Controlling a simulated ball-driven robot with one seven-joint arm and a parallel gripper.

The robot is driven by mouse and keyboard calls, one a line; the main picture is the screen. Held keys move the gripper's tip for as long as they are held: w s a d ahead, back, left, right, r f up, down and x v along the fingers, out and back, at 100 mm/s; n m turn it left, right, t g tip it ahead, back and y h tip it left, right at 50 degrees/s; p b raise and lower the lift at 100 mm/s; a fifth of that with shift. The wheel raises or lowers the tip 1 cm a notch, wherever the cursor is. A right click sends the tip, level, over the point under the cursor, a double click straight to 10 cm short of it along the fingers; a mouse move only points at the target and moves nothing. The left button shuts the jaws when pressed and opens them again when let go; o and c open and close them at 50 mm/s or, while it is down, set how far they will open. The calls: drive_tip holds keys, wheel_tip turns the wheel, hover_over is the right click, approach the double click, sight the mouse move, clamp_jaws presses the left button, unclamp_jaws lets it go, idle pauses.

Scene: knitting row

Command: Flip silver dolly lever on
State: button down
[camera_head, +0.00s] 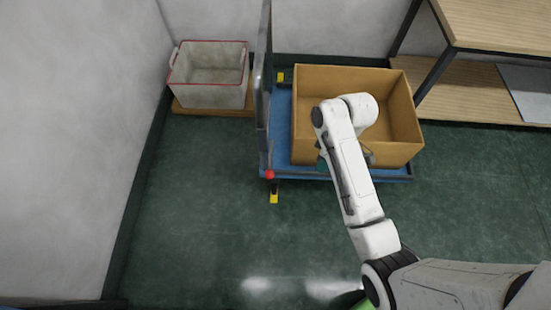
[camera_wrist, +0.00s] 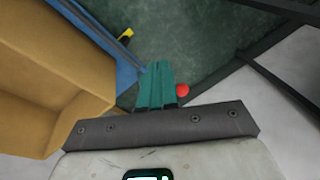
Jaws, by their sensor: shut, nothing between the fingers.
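The dolly (camera_head: 279,120) has a blue deck and a silver-grey upright frame (camera_head: 262,80) on its left side. A red ball knob (camera_head: 269,174), which looks like the lever's end, sits at its near left corner. The lever's shaft and its angle cannot be made out. My gripper (camera_wrist: 157,66) has teal fingers that are shut and empty. In the wrist view the red knob (camera_wrist: 182,90) shows just right of the fingers. In the head view my arm mostly hides the gripper, with a bit of teal to the right of the knob. Contact is not visible.
An open cardboard box (camera_head: 400,152) stands on the dolly, under my arm. Yellow pieces (camera_head: 274,196) show at the dolly's left corners. A white crate (camera_head: 208,96) stands by the wall, and a wooden shelf (camera_head: 500,25) is at right. The green floor in front is clear.

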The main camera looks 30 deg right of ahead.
sight(271, 171)
drive_tip(key=w+a+r+n+y+p, duration=0.1)
drive_tip(key=w+r+n+y, duration=0.2)
drive_tip(key=w, duration=0.7)
drive_tip(key=shift+w+a+r+n+y+p, duration=0.15)
drive_tip(key=shift+a+r+n+y+p, duration=0.2)
drive_tip(key=shift+r+n, duration=0.3)
drive_tip(key=x, duration=1.4)
drive_tip(key=shift+b, duration=0.35)
wheel_tip(271, 171, down, 10)
drive_tip(key=n+t+h+b, duration=0.2)
drive_tip(key=t+h+b, duration=0.3)
drive_tip(key=t+b, duration=0.1)
drive_tip(key=shift+w+d+t+b, duration=0.3)
drive_tip(key=shift+w+t+b, duration=0.1)
drive_tip(key=shift+b, duration=0.25)
drive_tip(key=shift+s+f, duration=0.1)
